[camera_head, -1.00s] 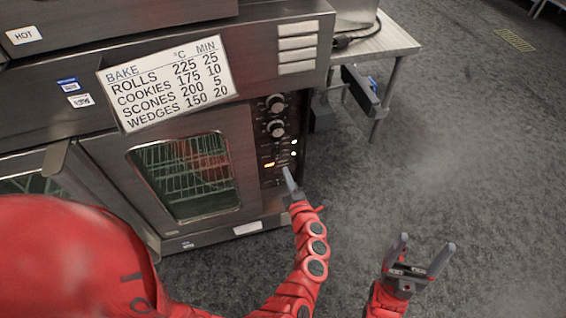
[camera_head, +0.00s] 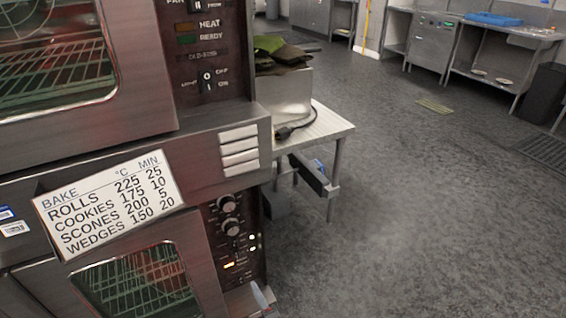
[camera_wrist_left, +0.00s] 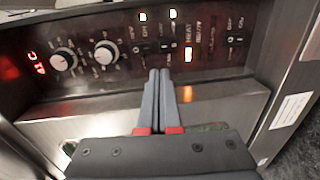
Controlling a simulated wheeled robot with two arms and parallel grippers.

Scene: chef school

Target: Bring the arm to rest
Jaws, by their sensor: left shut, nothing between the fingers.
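My left gripper (camera_wrist_left: 160,98) is shut with nothing between its grey fingers, in front of the lower oven's control panel (camera_wrist_left: 120,50). In the head view only the tip of my left gripper (camera_head: 260,298) shows at the bottom edge, beside the lower oven (camera_head: 215,265). The panel has two round knobs (camera_wrist_left: 64,59), several small switches and an orange light (camera_wrist_left: 187,93). A red display (camera_wrist_left: 40,64) shows at its left in the wrist view. I cannot tell whether the fingertips touch the panel. My right gripper is out of the head view.
A bake-time card (camera_head: 110,203) is on the oven front. A side table (camera_head: 325,127) with a metal box and dark cloths stands right of the ovens. Open grey floor (camera_head: 410,190) lies to the right. Steel benches (camera_head: 500,75) stand at the back.

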